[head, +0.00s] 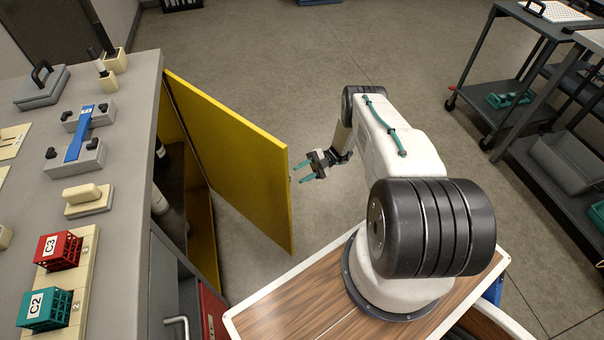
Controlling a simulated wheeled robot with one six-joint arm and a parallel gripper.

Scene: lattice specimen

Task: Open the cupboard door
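The yellow cupboard door (240,165) stands well open, swung out from the bench's cabinet toward the middle of the view. Behind it the cupboard's dark interior (176,185) shows, with pale items inside partly hidden by the bench and door. My gripper (301,171) is just right of the door's outer face, near its free edge. Its two teal fingers are apart with nothing between them. A small gap seems to lie between the fingertips and the door. A handle on the door is not clearly visible.
The bench top (130,130) at left holds a red crate (59,250), a teal crate (45,309) and a blue-handled tool (79,135). A red drawer front (212,312) is below. A dark cart (520,60) stands at right. The floor beyond my arm is clear.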

